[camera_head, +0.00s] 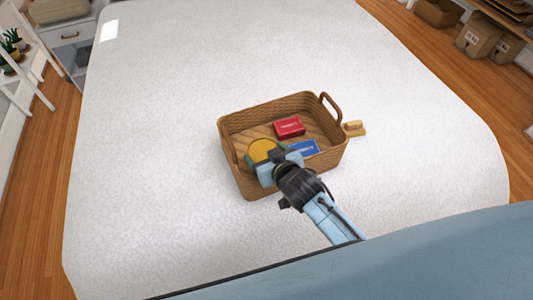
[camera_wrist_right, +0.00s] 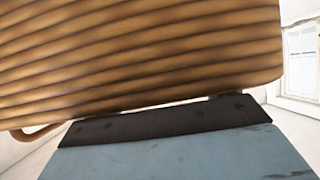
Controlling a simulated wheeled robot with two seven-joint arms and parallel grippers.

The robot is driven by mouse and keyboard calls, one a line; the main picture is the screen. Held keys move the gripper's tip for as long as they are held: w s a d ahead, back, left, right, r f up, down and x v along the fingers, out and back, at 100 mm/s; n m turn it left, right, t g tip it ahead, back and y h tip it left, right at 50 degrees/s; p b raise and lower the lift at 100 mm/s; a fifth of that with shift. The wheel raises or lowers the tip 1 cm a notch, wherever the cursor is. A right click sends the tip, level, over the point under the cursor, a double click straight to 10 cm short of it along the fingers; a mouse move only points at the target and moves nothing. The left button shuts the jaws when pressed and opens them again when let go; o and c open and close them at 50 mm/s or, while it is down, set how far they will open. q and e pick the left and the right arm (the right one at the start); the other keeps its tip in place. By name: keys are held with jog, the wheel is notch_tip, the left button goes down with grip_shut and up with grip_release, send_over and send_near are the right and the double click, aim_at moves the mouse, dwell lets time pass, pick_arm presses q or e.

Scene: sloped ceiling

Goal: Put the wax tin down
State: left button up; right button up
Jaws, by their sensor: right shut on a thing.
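The wax tin (camera_head: 262,149), round with a yellow-orange top, is at the left part of the wicker basket (camera_head: 247,188) in the head view. My right gripper (camera_head: 274,160) reaches in over the basket's near side and is shut on the tin. The gripper hides the tin's near side, and I cannot tell whether the tin touches the basket floor. In the right wrist view the woven basket wall (camera_wrist_right: 130,50) fills the top, and the tin does not show. My left gripper is not in view.
Inside the basket lie a red box (camera_head: 289,127) and a blue box (camera_head: 304,149), right of the tin. A small wooden brush (camera_head: 354,128) lies outside the basket's right side. The white surface (camera_head: 170,110) around is otherwise clear.

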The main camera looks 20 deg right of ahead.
jog(key=o, duration=1.1)
jog(key=shift+s+f, duration=0.3)
jog(key=shift+f, duration=0.25)
jog(key=shift+r, duration=0.25)
jog(key=p+v, duration=0.1)
jog(key=v, duration=0.7)
jog(key=r+p+v, duration=0.1)
jog(key=v, duration=0.3)
jog(key=shift+w+r+p, duration=0.15)
jog(key=shift+w+p, duration=0.1)
jog(key=shift+p, duration=0.05)
